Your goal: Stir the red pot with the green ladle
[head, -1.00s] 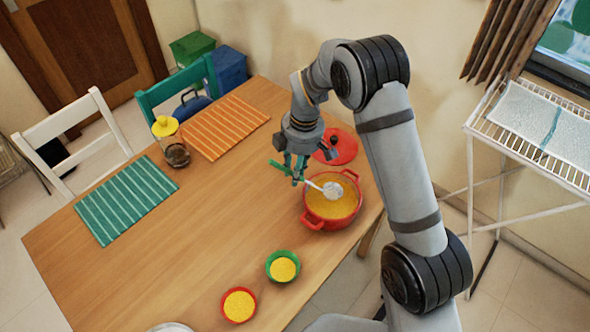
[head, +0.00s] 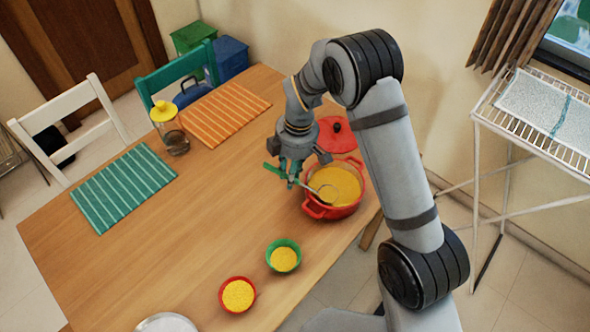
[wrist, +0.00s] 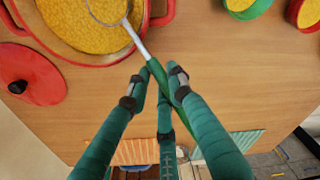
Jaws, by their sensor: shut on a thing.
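The red pot (head: 335,211), full of yellow food, stands near the table's right edge. It also shows at the top of the wrist view (wrist: 85,60). My gripper (head: 288,172) is just left of the pot and is shut on the green handle of the ladle (wrist: 158,73). The handle lies slanted between the fingers (wrist: 160,85). The ladle's metal head (head: 329,193) is over the pot's left part, at the yellow surface; how deep it sits I cannot tell.
The red lid (head: 335,136) lies behind the pot. A green bowl (head: 284,257) and a red bowl (head: 237,294) of yellow food stand in front. A yellow-topped jar (head: 171,134), an orange mat (head: 225,113) and a teal mat (head: 122,188) are on the left. The table's middle is clear.

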